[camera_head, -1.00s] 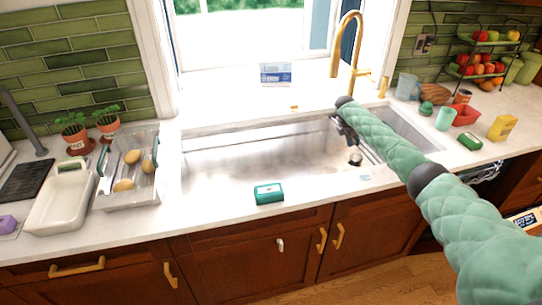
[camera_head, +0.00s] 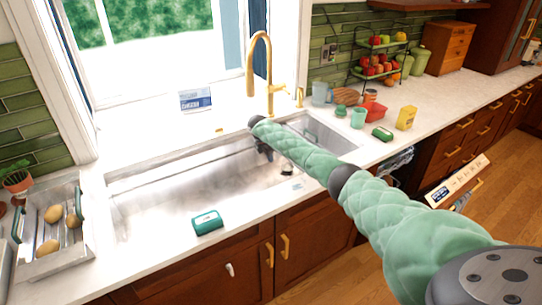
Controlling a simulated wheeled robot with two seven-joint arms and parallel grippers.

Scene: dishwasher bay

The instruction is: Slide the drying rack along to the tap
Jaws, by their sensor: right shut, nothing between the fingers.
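A pale, slotted rack-like tray (camera_head: 38,267) with green end handles stands on the counter at the far left and holds several potatoes. I cannot tell for sure that it is the drying rack; no other clear drying rack shows. The gold tap (camera_head: 262,75) rises behind the sink, in front of the window. My right gripper (camera_head: 265,154) is shut and empty, small and dark, over the sink just in front of the tap, far to the right of the tray. My left gripper is not in view.
The sink (camera_head: 185,185) lies between tray and tap. A green box (camera_head: 207,222) sits at its front edge. A blue-white packet (camera_head: 196,100) stands behind it. A red container (camera_head: 374,112), a yellow box (camera_head: 406,117) and a fruit stand (camera_head: 380,62) occupy the right counter.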

